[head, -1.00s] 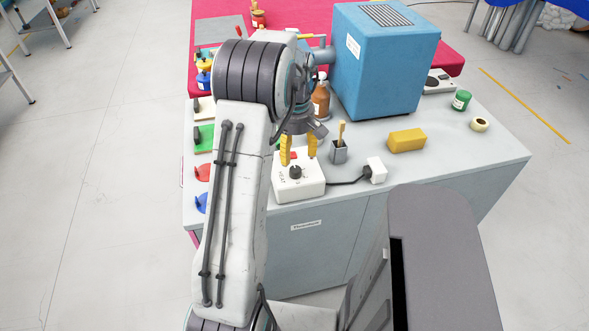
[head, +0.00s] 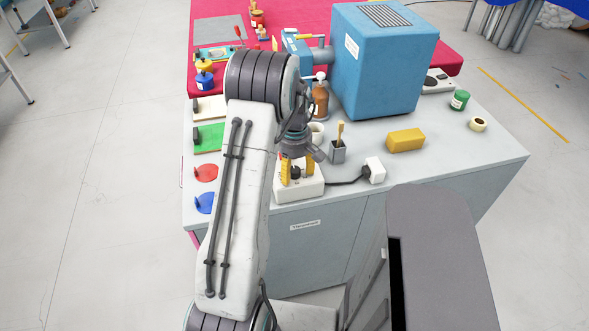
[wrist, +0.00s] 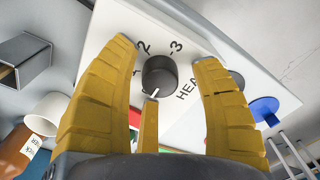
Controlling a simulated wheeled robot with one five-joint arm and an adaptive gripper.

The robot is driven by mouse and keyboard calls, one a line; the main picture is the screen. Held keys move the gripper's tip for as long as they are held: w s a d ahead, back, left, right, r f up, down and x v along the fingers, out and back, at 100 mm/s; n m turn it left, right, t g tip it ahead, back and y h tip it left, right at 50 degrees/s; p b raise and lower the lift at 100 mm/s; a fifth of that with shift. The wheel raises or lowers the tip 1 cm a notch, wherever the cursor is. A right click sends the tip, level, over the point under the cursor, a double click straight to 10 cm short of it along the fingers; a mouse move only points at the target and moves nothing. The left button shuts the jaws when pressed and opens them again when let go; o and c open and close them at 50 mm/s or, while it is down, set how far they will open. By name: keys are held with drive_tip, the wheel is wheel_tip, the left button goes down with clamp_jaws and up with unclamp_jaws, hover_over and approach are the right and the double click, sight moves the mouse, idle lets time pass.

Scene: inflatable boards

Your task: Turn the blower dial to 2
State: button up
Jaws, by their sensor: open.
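A white control box (head: 313,189) sits at the front of the grey bench. The wrist view shows its black round dial (wrist: 160,76), with "2", "3" and partly hidden "HEAT" lettering around it. A white mark on the dial points toward the bottom of the wrist view, away from the 2. My gripper (head: 298,172) is over the box, and its yellow fingers (wrist: 163,62) are open on either side of the dial, with gaps visible. A third yellow finger part shows below the dial. Some numbers are hidden behind the left finger.
A black cable runs to a white plug block (head: 375,170). Close by stand a grey cup with a brush (head: 338,151), a brown bottle (head: 320,100) and a white cup (head: 316,132). A yellow block (head: 405,140) and large blue box (head: 382,65) are to the right.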

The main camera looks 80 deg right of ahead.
drive_tip(key=shift+o, duration=0.2)
clamp_jaws()
idle(0.4)
drive_tip(key=shift+m, duration=0.3)
drive_tip(key=m+b, duration=0.2)
drive_tip(key=m, duration=0.2)
drive_tip(key=shift+a+f+m, duration=0.1)
drive_tip(key=shift+f+m, duration=0.05)
drive_tip(key=shift+m, duration=0.15)
drive_tip(key=m+b, duration=0.1)
drive_tip(key=m, duration=0.5)
drive_tip(key=m+b, duration=0.1)
drive_tip(key=m, duration=0.5)
drive_tip(key=shift+m, duration=0.4)
drive_tip(key=m, duration=0.5)
drive_tip(key=shift+m+b, duration=0.3)
